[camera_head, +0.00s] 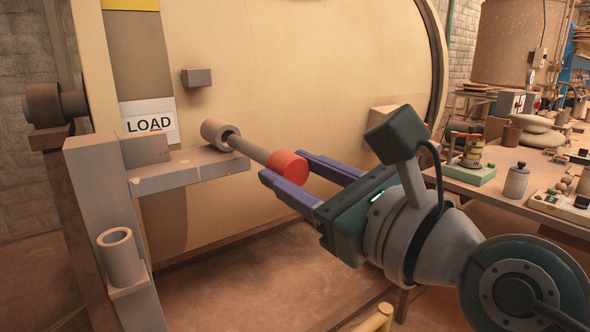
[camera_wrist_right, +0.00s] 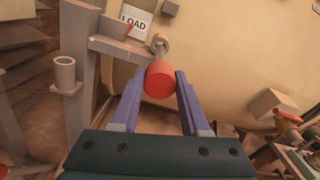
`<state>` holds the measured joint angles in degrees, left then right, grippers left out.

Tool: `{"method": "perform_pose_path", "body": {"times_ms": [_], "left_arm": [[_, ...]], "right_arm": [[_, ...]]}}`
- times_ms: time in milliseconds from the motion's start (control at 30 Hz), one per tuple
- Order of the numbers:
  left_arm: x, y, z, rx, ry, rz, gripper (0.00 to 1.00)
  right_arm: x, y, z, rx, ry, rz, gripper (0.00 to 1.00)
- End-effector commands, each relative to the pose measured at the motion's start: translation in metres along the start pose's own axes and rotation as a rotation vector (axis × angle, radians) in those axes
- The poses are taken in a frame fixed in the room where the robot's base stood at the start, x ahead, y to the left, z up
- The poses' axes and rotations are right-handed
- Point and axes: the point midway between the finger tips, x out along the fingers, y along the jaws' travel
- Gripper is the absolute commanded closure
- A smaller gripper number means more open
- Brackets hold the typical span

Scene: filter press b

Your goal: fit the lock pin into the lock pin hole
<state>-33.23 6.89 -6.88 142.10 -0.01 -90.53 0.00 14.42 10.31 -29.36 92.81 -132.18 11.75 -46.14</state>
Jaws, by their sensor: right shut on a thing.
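The lock pin has a grey shaft (camera_head: 250,149) and a red head (camera_head: 287,172). My right gripper (camera_head: 284,167) is shut on the red head, which also shows between the fingers in the right wrist view (camera_wrist_right: 159,80). The lock pin hole is in a grey round collar (camera_head: 214,130) at the end of a horizontal bracket (camera_head: 186,171). The shaft's far end meets the collar's opening and seems to be inside it; how deep is hidden. The collar also shows just beyond the head in the right wrist view (camera_wrist_right: 159,42). My left gripper is not in view.
A grey post (camera_head: 98,220) carries the bracket and an open upright tube (camera_head: 120,257) on a small ledge. A large cream drum face (camera_head: 310,70) with a LOAD label (camera_head: 150,120) stands behind. A cluttered workbench (camera_head: 480,188) is at right.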

Motion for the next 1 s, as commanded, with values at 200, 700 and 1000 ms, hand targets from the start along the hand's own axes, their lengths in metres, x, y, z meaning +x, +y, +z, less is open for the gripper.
{"method": "perform_pose_path", "body": {"times_ms": [200, 700, 1000], "left_arm": [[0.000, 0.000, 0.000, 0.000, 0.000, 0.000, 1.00], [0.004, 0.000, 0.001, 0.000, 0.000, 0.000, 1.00], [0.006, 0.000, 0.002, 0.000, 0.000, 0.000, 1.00]], "right_arm": [[0.000, -0.001, 0.002, 0.000, -0.004, -0.002, 1.00], [0.011, -0.001, 0.001, -0.001, -0.004, -0.004, 1.00], [0.019, -0.001, 0.001, -0.001, -0.004, -0.004, 1.00]]}}
